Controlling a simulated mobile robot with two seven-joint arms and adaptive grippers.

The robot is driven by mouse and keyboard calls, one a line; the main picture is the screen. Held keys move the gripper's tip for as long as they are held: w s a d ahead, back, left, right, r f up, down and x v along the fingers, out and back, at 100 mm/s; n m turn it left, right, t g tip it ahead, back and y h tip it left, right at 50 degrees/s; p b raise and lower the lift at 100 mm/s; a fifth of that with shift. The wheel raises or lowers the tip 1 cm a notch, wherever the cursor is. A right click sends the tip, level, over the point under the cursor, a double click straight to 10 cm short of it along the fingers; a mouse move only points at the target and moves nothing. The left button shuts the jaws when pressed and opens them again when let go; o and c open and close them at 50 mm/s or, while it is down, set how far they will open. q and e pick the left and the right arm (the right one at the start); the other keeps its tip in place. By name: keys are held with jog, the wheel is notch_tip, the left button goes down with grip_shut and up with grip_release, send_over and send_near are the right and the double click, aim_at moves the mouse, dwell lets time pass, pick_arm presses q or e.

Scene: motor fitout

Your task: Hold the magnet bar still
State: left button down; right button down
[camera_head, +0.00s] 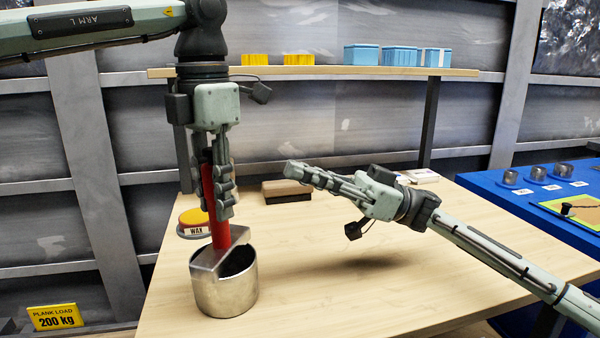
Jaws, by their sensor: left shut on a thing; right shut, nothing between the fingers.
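My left gripper (218,200) points straight down and is shut on a red bar (219,234), which I take to be the magnet bar. The bar stands nearly upright, and its lower end meets a flat metal piece (212,258) at the mouth of a round metal can (226,293). How far the bar reaches into the can is hidden. The can stands on the wooden table near its left edge. My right gripper (290,170) is shut and empty, held above the middle of the table and pointing left, apart from the can.
A wax tin (194,222) stands behind the can. A brown block (287,191) lies at the table's back. A blue bench (510,186) with metal pieces is at the right. A shelf (330,72) holds yellow and blue bins. The table's front middle (340,295) is clear.

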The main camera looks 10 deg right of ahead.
dwell(0.3)
pick_arm(q)
jog(key=c, duration=1.2)
grip_release()
jog(key=shift+o, duration=0.2)
